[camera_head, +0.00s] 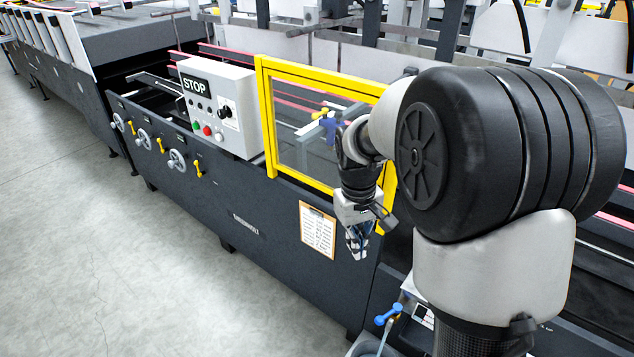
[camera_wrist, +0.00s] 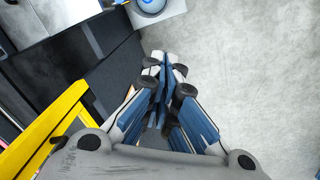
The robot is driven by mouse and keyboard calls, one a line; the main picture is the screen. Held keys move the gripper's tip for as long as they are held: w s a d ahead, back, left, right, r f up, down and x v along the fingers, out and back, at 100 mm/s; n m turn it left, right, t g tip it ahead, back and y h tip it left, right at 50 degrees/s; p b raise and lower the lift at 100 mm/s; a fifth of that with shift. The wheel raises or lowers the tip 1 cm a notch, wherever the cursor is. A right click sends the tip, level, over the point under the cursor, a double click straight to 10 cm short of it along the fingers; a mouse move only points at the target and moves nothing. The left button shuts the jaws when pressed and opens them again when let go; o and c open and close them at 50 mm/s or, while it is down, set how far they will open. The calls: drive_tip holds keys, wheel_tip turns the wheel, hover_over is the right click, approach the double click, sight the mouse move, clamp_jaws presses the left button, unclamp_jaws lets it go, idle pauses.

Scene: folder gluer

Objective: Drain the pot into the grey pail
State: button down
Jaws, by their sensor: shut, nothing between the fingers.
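A blue lever handle (camera_head: 388,314) on a valve-like fitting shows at the bottom of the head view. A pale tube runs down from it toward a light grey rim, cut off by the frame; I cannot tell whether this is the pail. A pale metal housing beside the handle may be the pot, mostly hidden by my arm. In the wrist view a round blue and grey thing (camera_wrist: 150,4) sits on a pale square base at the top edge, cut off. My gripper (camera_head: 357,248) points down, shut and empty, in front of the machine's dark side; its closed fingers (camera_wrist: 165,66) show in the wrist view.
A yellow-framed clear guard (camera_head: 267,120) stands close behind my gripper. A STOP control box (camera_head: 220,105), handwheels (camera_head: 177,160) and yellow levers line the machine to the left. A clipboard (camera_head: 317,230) hangs on the side panel. Grey floor (camera_head: 120,270) is clear at the left.

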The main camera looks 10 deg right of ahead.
sight(388, 314)
drive_tip(key=w+d+f+g+p, duration=0.1)
drive_tip(key=w+d+f, duration=0.1)
drive_tip(key=f, duration=0.7)
drive_tip(key=w+d+f+g+p, duration=0.1)
drive_tip(key=w+d+f+g, duration=0.15)
drive_tip(key=f, duration=0.55)
drive_tip(key=w+a+b+x, duration=0.1)
drive_tip(key=b+x, duration=0.2)
drive_tip(key=x, duration=0.8)
drive_tip(key=shift+n+t, duration=0.3)
drive_tip(key=shift+t, duration=0.15)
drive_tip(key=s, duration=0.1)
drive_tip(key=s+d+r, duration=0.1)
drive_tip(key=s+r, duration=0.1)
drive_tip(key=shift+s+d, duration=0.35)
drive_tip(key=shift+s, duration=0.05)
